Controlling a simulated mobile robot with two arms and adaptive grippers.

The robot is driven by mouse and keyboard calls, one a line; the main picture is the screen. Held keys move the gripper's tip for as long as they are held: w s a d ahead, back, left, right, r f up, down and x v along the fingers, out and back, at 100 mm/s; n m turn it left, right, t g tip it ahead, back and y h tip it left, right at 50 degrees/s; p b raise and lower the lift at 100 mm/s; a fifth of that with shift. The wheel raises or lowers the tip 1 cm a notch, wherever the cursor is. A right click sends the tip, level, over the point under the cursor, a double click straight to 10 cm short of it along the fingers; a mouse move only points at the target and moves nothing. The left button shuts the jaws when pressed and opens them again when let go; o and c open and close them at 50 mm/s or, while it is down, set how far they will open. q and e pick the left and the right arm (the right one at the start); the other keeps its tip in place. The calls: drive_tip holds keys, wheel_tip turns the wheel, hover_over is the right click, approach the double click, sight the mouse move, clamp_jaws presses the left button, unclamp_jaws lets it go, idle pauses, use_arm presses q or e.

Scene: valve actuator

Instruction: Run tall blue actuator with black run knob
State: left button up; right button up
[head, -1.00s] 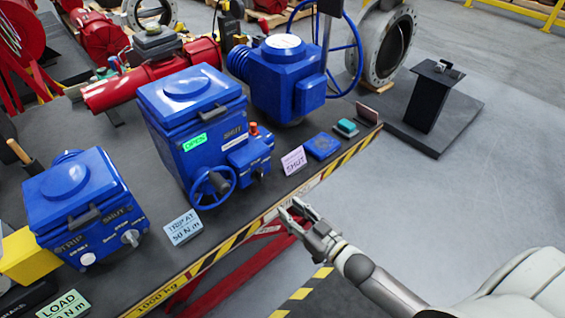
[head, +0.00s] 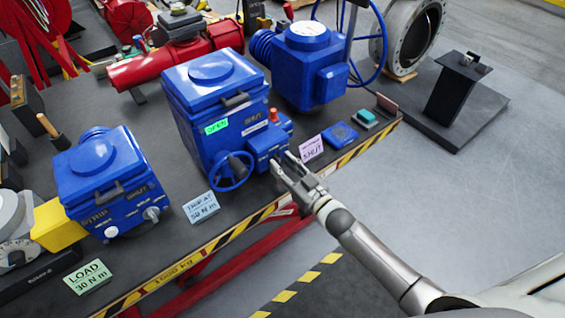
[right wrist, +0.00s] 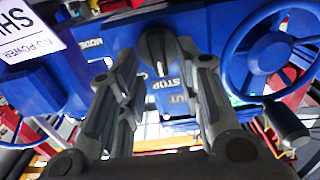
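The tall blue actuator (head: 208,105) stands upright on the dark bench, with a green OPEN label and a blue handwheel (head: 232,172) low on its front. Its small blue control box (head: 264,145) carries a red knob (head: 273,115) on top. The black run knob (right wrist: 156,48) shows in the right wrist view beside STOP lettering; in the head view my gripper hides it. My right gripper (head: 281,158) is open at the control box's front. In the right wrist view its fingers (right wrist: 165,72) are spread on either side of the knob; contact cannot be told. My left gripper is out of view.
A shorter blue actuator (head: 98,180) stands at left, another blue actuator (head: 309,65) at back right. Cards reading TRIP AT 50 N m (head: 201,207) and SHUT (head: 311,147) flank the gripper. The bench's striped edge (head: 230,235) runs below it; open floor lies right.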

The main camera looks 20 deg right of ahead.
drive_tip(key=shift+w+a, duration=0.2)
drive_tip(key=shift+w, duration=0.25)
clamp_jaws()
drive_tip(key=shift+n, duration=0.4)
drive_tip(key=n, duration=0.2)
drive_tip(key=n+b, duration=0.1)
drive_tip(key=shift+s+a+f+n, duration=0.1)
drive_tip(key=shift+a+n, duration=0.1)
drive_tip(key=shift+n, duration=0.2)
drive_tip(key=n+b, duration=0.1)
drive_tip(key=n, duration=0.3)
drive_tip(key=shift+a+f, duration=0.1)
drive_tip(key=shift+a, duration=0.05)
drive_tip(key=shift+n, duration=0.3)
unclamp_jaws()
